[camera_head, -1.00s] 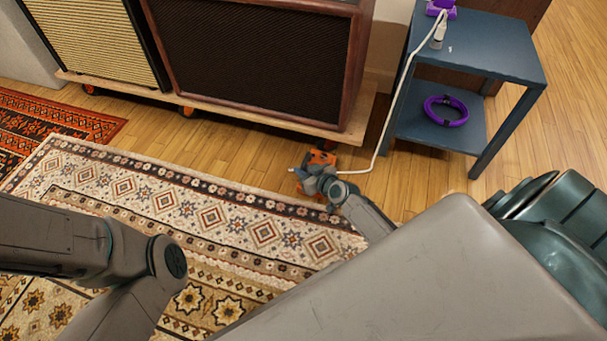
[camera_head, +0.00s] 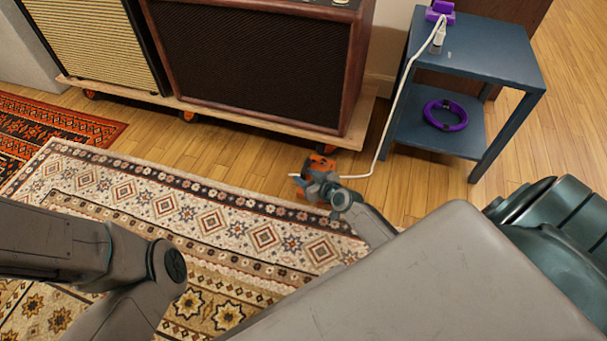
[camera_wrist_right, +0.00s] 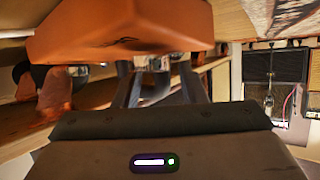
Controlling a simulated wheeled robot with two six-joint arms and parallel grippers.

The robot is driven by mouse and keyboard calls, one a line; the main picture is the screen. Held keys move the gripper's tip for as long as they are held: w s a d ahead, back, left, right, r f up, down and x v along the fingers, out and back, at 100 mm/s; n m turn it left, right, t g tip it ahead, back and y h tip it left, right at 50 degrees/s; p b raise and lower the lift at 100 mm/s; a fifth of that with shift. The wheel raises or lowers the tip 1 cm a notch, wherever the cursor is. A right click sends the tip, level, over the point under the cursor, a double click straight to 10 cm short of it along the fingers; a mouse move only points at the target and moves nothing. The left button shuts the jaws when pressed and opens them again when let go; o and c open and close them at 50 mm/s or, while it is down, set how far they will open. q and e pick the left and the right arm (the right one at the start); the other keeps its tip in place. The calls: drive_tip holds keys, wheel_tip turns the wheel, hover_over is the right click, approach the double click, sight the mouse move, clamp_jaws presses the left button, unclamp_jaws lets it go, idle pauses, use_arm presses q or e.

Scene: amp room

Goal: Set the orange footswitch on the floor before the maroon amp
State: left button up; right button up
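The maroon amp (camera_head: 362,62), with a dark grille, stands on a low wooden dolly at the upper middle of the head view. My right gripper (camera_head: 316,178) is low over the bare floor and rug edge, in front of the dolly's right end. It is shut on the orange footswitch (camera_head: 320,162), which is partly hidden by the fingers. In the right wrist view the footswitch (camera_wrist_right: 120,30) fills the top, against my right gripper's fingers (camera_wrist_right: 155,75). I cannot tell whether it touches the floor. My left gripper is out of view.
A white cable (camera_head: 388,125) runs from the blue side table (camera_head: 500,55) down to the footswitch area. A purple ring (camera_head: 445,114) lies on its lower shelf. A cream-grilled amp (camera_head: 95,42) shares the dolly (camera_head: 230,122). A patterned rug (camera_head: 215,215) lies in front; bare floor separates them.

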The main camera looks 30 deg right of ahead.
drive_tip(key=p+v, duration=0.2)
drive_tip(key=v, duration=0.8)
drive_tip(key=shift+s+p, duration=0.35)
drive_tip(key=shift+r, duration=0.1)
